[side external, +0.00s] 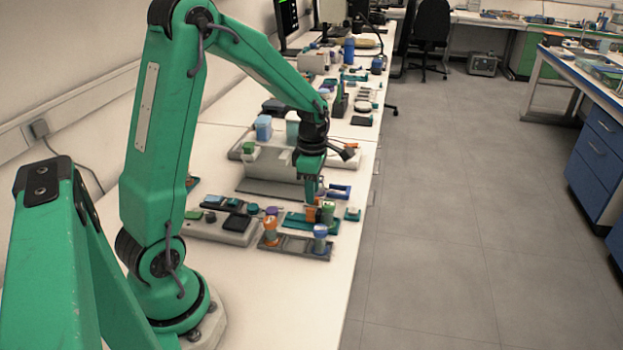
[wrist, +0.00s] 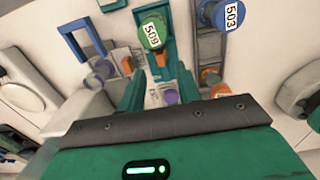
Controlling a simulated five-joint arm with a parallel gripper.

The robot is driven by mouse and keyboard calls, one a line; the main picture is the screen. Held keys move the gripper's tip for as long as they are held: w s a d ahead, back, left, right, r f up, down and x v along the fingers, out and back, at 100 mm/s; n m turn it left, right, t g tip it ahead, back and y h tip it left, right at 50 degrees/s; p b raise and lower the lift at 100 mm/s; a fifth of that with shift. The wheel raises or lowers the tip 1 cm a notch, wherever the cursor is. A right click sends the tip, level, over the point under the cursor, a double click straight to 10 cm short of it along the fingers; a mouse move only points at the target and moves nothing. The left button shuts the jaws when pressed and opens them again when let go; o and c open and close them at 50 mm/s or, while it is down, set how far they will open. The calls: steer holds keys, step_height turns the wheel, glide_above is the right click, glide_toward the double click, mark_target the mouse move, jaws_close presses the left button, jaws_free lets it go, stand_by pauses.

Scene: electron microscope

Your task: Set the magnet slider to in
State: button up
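No part is clearly marked as the magnet slider, so I cannot tell for certain which one it is. A teal track plate (side external: 295,221) lies under my gripper (side external: 314,198), with an orange post with a green top (side external: 327,211) at its right end. In the wrist view that green top (wrist: 153,32) reads 509 and stands beyond the fingertips. My gripper (wrist: 159,86) points down with its two green fingers apart and a gap between them. Nothing is clearly held. The fingertips are close to the orange post; whether they touch it is hidden.
A grey rail (side external: 292,244) lies in front, carrying a blue-topped post (side external: 320,232) marked 503 and an orange post (side external: 269,230). A grey panel (side external: 220,228) is at left.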

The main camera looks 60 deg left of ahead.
steer(key=shift+r, duration=1)
steer(key=s+d+r+m+t, duration=0.2)
steer(key=s+d+r+m, duration=0.4)
steer(key=m, duration=0.7)
steer(key=s+d+r+m+t, duration=0.3)
steer(key=s+d+r+m, duration=0.4)
steer(key=m, duration=0.7)
steer(key=shift+s+r+t, duration=0.3)
steer(key=shift+s+r, duration=0.2)
steer(key=shift+s, duration=0.65)
